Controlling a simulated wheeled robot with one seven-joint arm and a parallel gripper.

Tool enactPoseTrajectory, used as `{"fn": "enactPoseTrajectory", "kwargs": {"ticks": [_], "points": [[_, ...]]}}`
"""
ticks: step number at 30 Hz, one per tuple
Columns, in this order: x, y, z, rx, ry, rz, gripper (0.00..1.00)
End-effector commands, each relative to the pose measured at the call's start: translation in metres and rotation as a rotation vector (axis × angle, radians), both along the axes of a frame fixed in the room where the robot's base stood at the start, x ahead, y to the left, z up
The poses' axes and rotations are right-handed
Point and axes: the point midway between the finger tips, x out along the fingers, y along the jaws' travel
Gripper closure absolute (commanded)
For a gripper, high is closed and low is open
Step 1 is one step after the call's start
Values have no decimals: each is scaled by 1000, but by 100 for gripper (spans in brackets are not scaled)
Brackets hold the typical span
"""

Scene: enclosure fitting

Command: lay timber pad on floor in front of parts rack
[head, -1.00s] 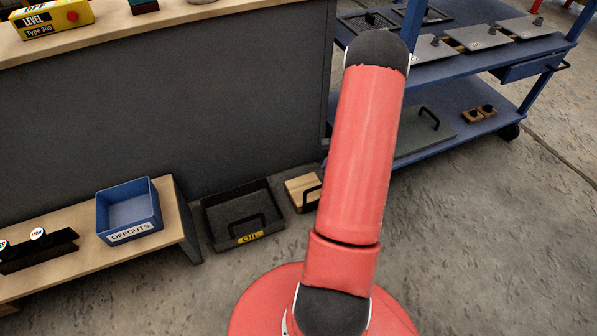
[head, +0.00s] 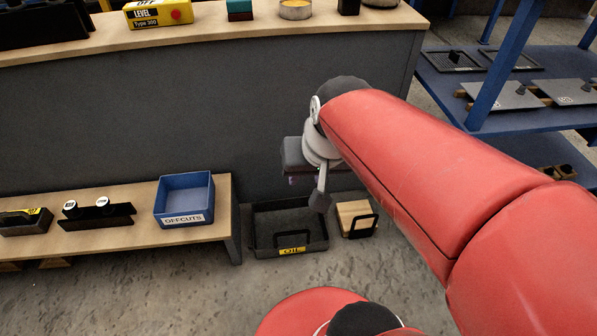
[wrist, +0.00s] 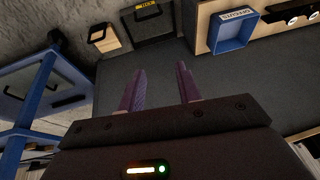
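The timber pad (head: 352,216), a pale wooden block with a black bar handle, lies on the floor just right of the black oil tray (head: 268,245). It also shows at the upper left of the wrist view (wrist: 104,38). The parts rack (head: 470,92), blue with several shelves, stands at the right in the head view and at the left in the wrist view (wrist: 22,100). My gripper (wrist: 160,70) is open, its two fingers apart with nothing between them. In the head view it is partly hidden by my wrist, above the oil tray and apart from the pad.
A grey-fronted bench (head: 130,115) with a wooden top stands behind the tray and pad. A low wooden shelf (head: 140,232) at the left bears a blue OFFCUTS bin (head: 186,204). The floor (head: 170,295) in front of the low shelf is clear.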

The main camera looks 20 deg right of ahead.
Motion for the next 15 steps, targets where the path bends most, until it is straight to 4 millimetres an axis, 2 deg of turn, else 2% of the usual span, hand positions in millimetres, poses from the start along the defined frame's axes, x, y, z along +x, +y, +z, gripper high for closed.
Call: {"fn": "enactPoseTrajectory", "kwargs": {"ticks": [1,3,6,15], "points": [[-14,9,6,-35,-34,58,66],[-29,15,10,-78,-65,118,66],[-43,19,13,-118,-96,174,66],[-51,21,13,-143,-113,205,66]]}}
